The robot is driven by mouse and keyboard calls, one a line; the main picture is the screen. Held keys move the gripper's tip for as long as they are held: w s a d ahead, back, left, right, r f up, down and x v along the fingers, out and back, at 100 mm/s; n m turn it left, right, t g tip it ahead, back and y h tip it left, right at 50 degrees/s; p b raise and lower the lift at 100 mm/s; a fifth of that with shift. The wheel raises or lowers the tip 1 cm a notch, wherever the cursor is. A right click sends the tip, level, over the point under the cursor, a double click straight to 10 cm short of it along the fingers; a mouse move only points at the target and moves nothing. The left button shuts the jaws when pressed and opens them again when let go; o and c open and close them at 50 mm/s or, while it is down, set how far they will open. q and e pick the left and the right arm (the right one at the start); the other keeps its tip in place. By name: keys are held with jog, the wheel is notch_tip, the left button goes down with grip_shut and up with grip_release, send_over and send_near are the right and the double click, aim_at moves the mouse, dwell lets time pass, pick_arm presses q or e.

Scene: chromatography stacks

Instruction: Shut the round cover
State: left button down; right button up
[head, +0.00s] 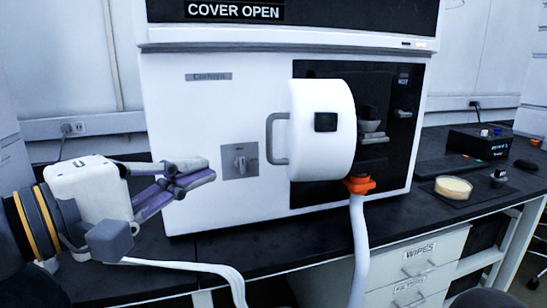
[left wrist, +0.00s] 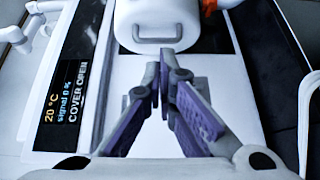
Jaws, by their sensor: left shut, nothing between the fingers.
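The round cover (head: 335,140) is a thick white drum shape standing open in front of the instrument's black recess. Its grey handle (head: 272,140) is on its left side, with a dark square on its face. The sign above reads COVER OPEN (head: 233,11). My left gripper (head: 208,168) is shut and empty, to the left of the handle and a little lower, apart from it. In the left wrist view the cover (left wrist: 155,20) and handle (left wrist: 150,39) lie just beyond the closed fingertips (left wrist: 167,58). My right gripper is not in view.
An orange fitting (head: 360,184) with a white hose hangs below the cover. A grey knob panel (head: 239,162) is on the instrument front behind my fingers. A yellowish dish (head: 453,187) and a black box (head: 478,142) are at the right. The bench front is mostly clear.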

pick_arm(q)
jog(key=b, duration=0.1)
send_near(292, 138)
jog(key=w+a, duration=0.2)
jog(key=w, duration=0.1)
jog(key=d, duration=0.4)
jog(key=shift+w, duration=0.4)
jog(key=shift+d, duration=0.45)
jog(key=shift+d, duration=0.1)
